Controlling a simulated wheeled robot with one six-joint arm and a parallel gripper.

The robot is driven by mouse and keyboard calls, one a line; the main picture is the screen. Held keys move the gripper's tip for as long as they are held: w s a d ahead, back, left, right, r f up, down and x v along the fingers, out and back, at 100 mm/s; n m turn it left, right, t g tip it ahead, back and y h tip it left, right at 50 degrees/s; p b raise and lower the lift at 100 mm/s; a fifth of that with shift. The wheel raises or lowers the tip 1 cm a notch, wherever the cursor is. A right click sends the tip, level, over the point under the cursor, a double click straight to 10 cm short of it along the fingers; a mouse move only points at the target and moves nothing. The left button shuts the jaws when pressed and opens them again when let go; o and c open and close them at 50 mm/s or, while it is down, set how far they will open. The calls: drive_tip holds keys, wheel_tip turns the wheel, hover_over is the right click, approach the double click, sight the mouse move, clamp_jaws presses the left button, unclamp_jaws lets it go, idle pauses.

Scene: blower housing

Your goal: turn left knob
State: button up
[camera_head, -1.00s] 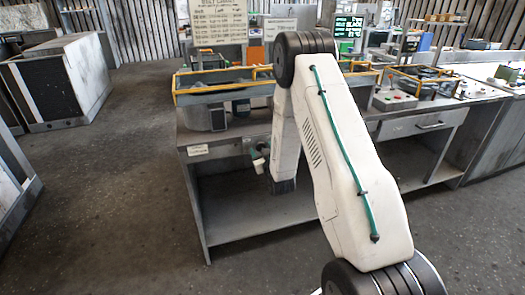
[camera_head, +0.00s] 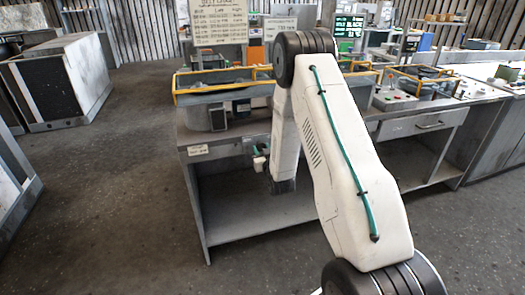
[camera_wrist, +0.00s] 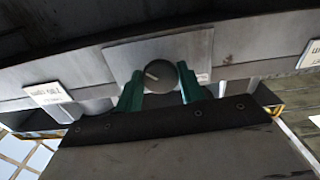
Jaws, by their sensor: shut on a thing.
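In the wrist view a round grey knob (camera_wrist: 158,76) with a pale pointer line sits on a metal plate (camera_wrist: 120,60). The pointer line slants toward the upper left. The two green fingers of my gripper (camera_wrist: 159,88) are shut on the knob, one on each side. In the head view my arm hides most of this spot. Only a small part of the wrist and green fingers shows beside the bench front, and the knob cannot be made out there.
White labels sit left (camera_wrist: 48,92) and right (camera_wrist: 310,53) of the plate in the wrist view. The workbench (camera_head: 225,150) carries yellow-railed fixtures (camera_head: 215,90). A control box (camera_head: 394,100) stands to the right.

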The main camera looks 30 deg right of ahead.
drive_tip(key=m, duration=0.5)
drive_tip(key=shift+m, duration=0.3)
idle(0.4)
drive_tip(key=o, duration=1)
drive_tip(key=shift+c, duration=0.2)
drive_tip(key=v, duration=0.8)
drive_tip(key=shift+w, duration=0.1)
